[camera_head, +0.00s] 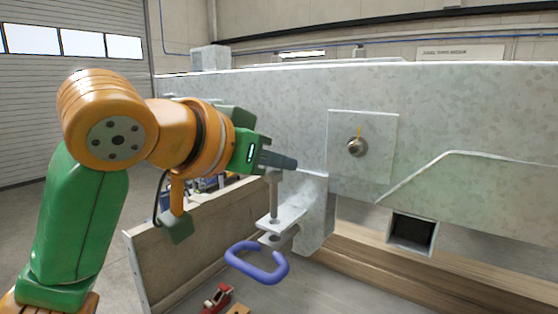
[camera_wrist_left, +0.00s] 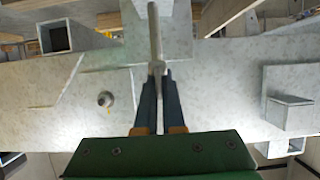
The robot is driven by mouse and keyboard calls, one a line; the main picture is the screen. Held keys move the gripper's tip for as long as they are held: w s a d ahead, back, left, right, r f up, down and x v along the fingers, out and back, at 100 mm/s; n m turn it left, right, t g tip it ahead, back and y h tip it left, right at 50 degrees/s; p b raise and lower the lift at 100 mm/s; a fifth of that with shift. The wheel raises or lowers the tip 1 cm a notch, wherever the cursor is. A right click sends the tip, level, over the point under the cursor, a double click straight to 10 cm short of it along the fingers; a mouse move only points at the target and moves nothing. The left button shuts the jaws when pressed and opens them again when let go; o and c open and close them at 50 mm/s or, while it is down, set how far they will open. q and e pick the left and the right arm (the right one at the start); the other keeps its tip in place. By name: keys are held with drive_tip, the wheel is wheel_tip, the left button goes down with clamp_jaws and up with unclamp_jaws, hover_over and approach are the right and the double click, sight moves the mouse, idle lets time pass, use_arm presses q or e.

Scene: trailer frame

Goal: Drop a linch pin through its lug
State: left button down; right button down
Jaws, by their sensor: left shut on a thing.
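My left gripper (camera_head: 290,162) comes in from the left and is shut on a grey linch pin (camera_head: 273,192), whose shaft hangs about upright below the fingers. In the left wrist view, the pin (camera_wrist_left: 154,35) shows between the fingertips (camera_wrist_left: 159,75). The lug (camera_head: 290,216) is a pale grey bracket with flat plates sticking out from the trailer frame. The pin's lower end is at the upper plate in the picture; I cannot tell whether it is in the hole or just above. My right gripper is not in view.
The grey trailer beam (camera_head: 460,110) runs behind the lug, with a square plate (camera_head: 375,125) and round stud (camera_head: 357,147). A wooden board (camera_head: 190,245) stands below the arm. A small red tool (camera_head: 218,297) lies low down. A square socket (camera_head: 412,232) is at right.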

sight(271, 201)
use_arm(q)
drive_tip(key=shift+f, duration=0.15)
drive_tip(key=shift+f+b, duration=2.6)
drive_tip(key=shift+f, duration=0.15)
drive_tip(key=c, duration=0.9)
unclamp_jaws()
drive_tip(key=shift+c, duration=0.2)
drive_tip(key=shift+s+a, duration=0.2)
drive_tip(key=shift+s, duration=0.05)
drive_tip(key=b+v, duration=0.2)
drive_tip(key=v, duration=0.4)
drive_tip(key=shift+s+a+r, duration=0.15)
drive_tip(key=shift+s+r, duration=0.1)
drive_tip(key=shift+s, duration=0.05)
drive_tip(key=shift+w, duration=0.15)
